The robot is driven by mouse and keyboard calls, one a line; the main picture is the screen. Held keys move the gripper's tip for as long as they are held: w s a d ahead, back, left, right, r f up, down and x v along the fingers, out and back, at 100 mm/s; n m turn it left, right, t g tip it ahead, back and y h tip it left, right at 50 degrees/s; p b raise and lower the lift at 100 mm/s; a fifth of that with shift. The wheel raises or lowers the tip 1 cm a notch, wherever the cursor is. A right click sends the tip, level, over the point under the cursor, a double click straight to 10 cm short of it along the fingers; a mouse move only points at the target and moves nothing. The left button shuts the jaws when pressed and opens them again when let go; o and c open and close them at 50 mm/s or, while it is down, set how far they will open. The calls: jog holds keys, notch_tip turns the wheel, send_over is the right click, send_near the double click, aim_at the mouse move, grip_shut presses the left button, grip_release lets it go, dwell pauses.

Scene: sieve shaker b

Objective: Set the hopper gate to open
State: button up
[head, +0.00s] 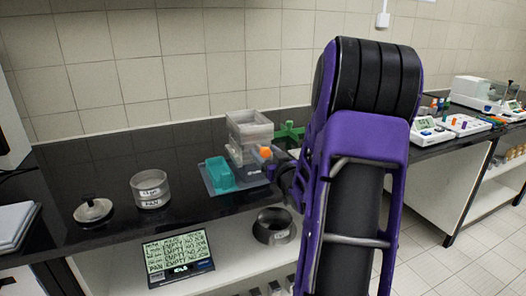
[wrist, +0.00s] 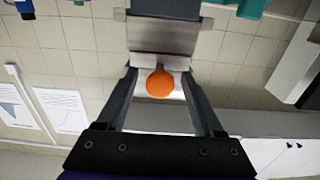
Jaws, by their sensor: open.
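The shaker's grey hopper (head: 249,128) stands on the dark bench in the head view, with an orange knob (head: 266,153) low on its front right. In the wrist view the round orange knob (wrist: 160,84) shows between the two fingers, below a grey block (wrist: 160,38). My gripper (wrist: 159,76) is open, with one fingertip on each side of the knob. I cannot tell whether the fingers touch it. In the head view my arm covers most of the gripper. The gate's setting cannot be read.
A teal block (head: 219,173) stands left of the hopper, and a green part (head: 290,132) behind it. A labelled clear sieve (head: 151,188) and a round lid (head: 93,210) stand further left. A display (head: 179,258) and a dark ring (head: 273,226) sit lower down.

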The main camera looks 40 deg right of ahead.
grip_shut()
dwell(0.3)
dwell(1.1)
